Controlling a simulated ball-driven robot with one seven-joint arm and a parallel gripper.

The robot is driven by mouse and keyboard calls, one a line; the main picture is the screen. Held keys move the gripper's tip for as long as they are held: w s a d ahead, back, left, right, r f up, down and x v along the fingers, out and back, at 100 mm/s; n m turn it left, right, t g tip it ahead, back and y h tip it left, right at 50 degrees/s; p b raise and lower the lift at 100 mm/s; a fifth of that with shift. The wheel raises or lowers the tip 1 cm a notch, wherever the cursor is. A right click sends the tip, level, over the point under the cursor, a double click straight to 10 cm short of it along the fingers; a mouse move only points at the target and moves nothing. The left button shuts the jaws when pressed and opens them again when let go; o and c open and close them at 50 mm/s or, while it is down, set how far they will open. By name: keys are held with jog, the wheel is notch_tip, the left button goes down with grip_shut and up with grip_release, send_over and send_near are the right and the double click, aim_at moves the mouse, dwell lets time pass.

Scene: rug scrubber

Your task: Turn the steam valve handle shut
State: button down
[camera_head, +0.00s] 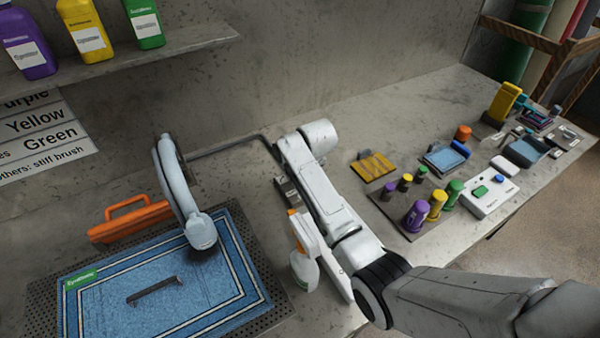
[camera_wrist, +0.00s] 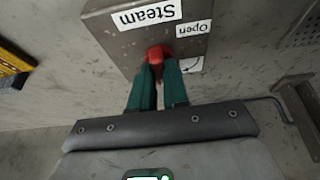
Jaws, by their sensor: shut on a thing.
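The steam valve is a grey-brown box (camera_wrist: 125,48) with a white "Steam" label and a smaller "Open" label, at the top of the wrist view. Its red handle (camera_wrist: 157,53) stands at the middle of the box. The green fingers of my gripper (camera_wrist: 158,72) are closed on the red handle, and their tips partly cover it. A white label beside the handle is partly hidden by the right finger, so I cannot read it. In the head view my own arm hides the gripper, and I cannot make out the valve there.
A blue rug (camera_head: 105,305) lies on a perforated mat at the left, under a pale scrubber (camera_head: 175,185). An orange tool (camera_head: 130,219) lies behind it. A spray bottle (camera_head: 304,258) stands close to my arm. Several small bottles and a white button box (camera_head: 490,198) occupy the right.

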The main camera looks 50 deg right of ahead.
jog(key=c, duration=1.1)
grip_release()
jog(key=shift+r, duration=0.15)
jog(key=b+v, duration=0.1)
jog(key=v, duration=0.9)
jog(key=shift+s+a+r, duration=0.15)
jog(key=shift+r, duration=0.05)
jog(key=shift+s, duration=0.1)
